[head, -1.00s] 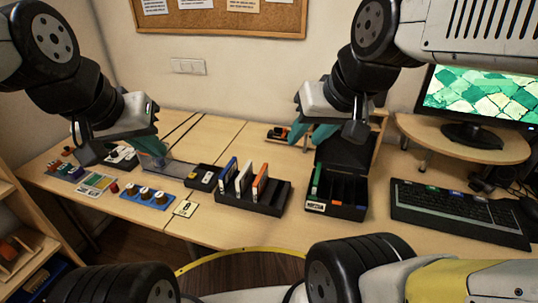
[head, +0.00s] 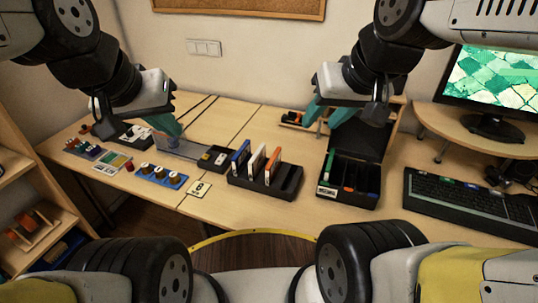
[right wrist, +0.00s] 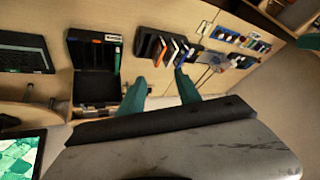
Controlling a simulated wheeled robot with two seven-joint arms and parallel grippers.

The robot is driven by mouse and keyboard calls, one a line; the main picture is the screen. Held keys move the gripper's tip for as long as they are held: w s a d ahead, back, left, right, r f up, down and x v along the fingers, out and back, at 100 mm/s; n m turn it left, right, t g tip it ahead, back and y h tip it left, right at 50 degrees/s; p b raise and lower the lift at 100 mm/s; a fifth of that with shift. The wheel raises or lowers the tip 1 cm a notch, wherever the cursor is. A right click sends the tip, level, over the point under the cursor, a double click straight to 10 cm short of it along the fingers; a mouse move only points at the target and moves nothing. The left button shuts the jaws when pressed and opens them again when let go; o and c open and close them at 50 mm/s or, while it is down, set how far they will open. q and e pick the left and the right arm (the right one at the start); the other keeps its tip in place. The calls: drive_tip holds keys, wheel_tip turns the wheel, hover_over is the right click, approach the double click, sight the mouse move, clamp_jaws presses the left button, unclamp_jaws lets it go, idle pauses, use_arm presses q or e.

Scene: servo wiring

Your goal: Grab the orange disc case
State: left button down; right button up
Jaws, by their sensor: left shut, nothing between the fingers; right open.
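The orange disc case (head: 272,166) stands upright in a black slotted rack (head: 288,190) in the head view, right of a white case (head: 257,162) and a blue case (head: 240,156). The rack also shows in the right wrist view (right wrist: 145,42). My right gripper (head: 328,112) is open and empty, behind and to the right of the rack, apart from the cases. Its two teal fingers (right wrist: 160,90) are spread in the right wrist view. My left gripper (head: 168,125) is shut and empty over the left part of the table.
A black open box (head: 350,198) with a green case inside stands right of the rack. A keyboard (head: 470,203) and a monitor (head: 492,90) on a stand are further right. A blue tray with knobs (head: 157,177) lies left. Bare table shows behind the rack.

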drive_tip(key=w+f+n+g+h, duration=0.1)
drive_tip(key=w+f+n+g, duration=0.1)
drive_tip(key=w+n, duration=0.65)
drive_tip(key=n+g+h, duration=0.1)
drive_tip(key=n+g, duration=0.3)
drive_tip(key=n, duration=1.7)
hover_over(274, 157)
drive_tip(key=f, duration=2.2)
drive_tip(key=shift+w+a+f, duration=0.15)
drive_tip(key=shift+w+f, duration=0.1)
drive_tip(key=shift+f+n, duration=0.25)
drive_tip(key=shift+f, duration=0.1)
wheel_tip(274, 157, down, 7)
drive_tip(key=shift+s+f, duration=0.1)
drive_tip(key=shift+f, duration=0.05)
clamp_jaws()
